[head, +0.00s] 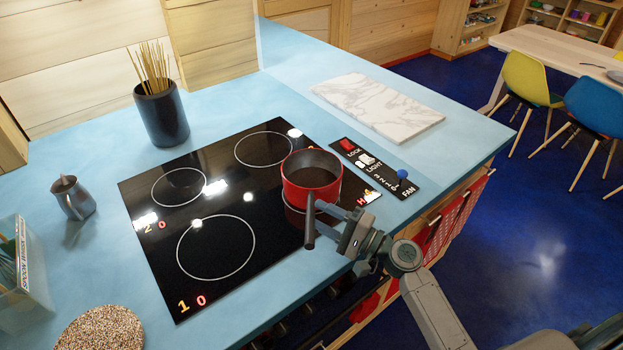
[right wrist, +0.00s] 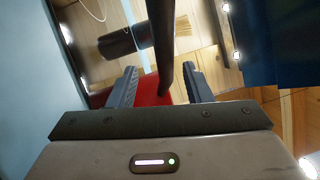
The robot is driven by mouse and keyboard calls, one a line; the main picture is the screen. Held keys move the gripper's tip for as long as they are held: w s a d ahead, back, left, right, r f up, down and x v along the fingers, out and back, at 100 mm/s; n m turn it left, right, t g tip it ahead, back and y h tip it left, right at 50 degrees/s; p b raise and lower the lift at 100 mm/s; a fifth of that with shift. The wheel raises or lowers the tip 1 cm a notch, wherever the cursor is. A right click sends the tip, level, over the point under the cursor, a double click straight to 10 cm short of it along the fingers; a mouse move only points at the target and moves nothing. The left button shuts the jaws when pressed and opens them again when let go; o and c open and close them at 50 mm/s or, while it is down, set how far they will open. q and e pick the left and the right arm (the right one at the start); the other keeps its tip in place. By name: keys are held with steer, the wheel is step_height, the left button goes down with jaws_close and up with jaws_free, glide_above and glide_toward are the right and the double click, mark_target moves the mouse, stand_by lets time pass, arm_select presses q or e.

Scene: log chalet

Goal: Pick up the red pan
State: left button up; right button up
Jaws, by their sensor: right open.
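My right gripper (head: 345,226) is just right of the handle in the head view. In the right wrist view its two fingers (right wrist: 160,88) are apart, with the dark handle (right wrist: 163,45) and part of the red pan (right wrist: 150,98) showing in the gap between them. The fingers are not closed on the handle. My left gripper is not in view.
The black cooktop (head: 215,250) has other empty rings. A control panel (head: 375,168) with a blue knob and a marble board (head: 378,106) lie to the right. A dark holder of sticks (head: 162,115), a small jug (head: 73,198) and a speckled round mat (head: 100,330) are left.

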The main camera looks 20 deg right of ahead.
mark_target(304, 201)
steer(key=shift+w+a, duration=0.25)
steer(key=shift+w, duration=0.05)
steer(key=w+p, duration=0.1)
steer(key=w+a+r+p, duration=0.1)
steer(key=w+a+p, duration=0.1)
steer(key=shift+w+a+r+p, duration=0.15)
steer(key=shift+w+r+p, duration=0.1)
steer(key=shift+w+p, duration=0.15)
steer(key=shift+w+a+f, duration=0.15)
steer(key=shift+w+a, duration=0.15)
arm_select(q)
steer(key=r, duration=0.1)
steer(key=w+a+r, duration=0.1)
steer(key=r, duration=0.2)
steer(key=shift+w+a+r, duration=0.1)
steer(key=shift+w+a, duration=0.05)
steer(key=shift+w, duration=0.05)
arm_select(e)
jaws_close()
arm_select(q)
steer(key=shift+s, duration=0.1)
